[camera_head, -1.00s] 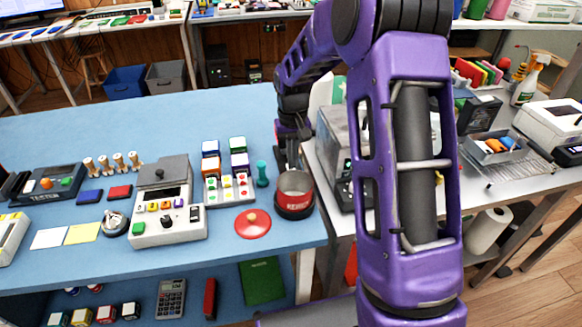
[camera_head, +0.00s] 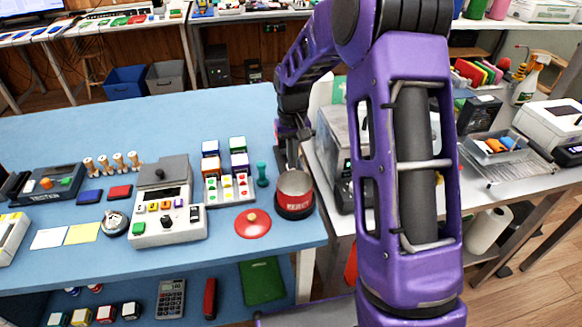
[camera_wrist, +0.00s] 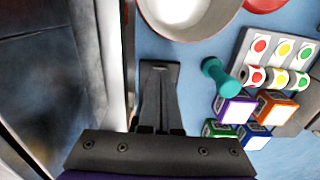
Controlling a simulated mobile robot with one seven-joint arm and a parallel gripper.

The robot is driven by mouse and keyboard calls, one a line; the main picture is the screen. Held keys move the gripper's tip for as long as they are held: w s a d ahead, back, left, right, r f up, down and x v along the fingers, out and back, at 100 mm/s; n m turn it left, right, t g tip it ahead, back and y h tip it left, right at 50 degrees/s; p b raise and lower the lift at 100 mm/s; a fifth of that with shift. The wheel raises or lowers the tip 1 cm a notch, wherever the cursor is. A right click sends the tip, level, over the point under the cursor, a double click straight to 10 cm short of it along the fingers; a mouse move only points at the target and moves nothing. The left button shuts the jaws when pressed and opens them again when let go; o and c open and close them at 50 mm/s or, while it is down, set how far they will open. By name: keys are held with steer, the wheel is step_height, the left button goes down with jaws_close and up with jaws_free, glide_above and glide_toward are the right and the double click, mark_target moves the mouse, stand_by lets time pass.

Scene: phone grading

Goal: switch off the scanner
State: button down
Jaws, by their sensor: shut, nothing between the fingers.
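A pale boxy device with a grey lid (camera_head: 168,215) stands on the front of the blue table, left of centre. It has a row of coloured buttons, a green button and dark switches on its front. It looks like the scanner, but I cannot read a label on it. The boxy device is not clearly seen there.
A teal stamp (camera_wrist: 222,73), colour-topped boxes (camera_wrist: 274,105) and a sticker-roll tray (camera_head: 231,188) lie between my gripper and the device. A red lid (camera_head: 252,224) lies in front. A glass-sided machine (camera_head: 338,150) stands close on the right. The blue table's back is clear.

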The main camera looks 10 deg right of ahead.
steer(key=shift+f+b, duration=0.6)
steer(key=shift+f, duration=0.4)
stand_by(0.6)
step_height(320, 180, up, 7)
steer(key=p, duration=0.5)
stand_by(0.3)
stand_by(0.4)
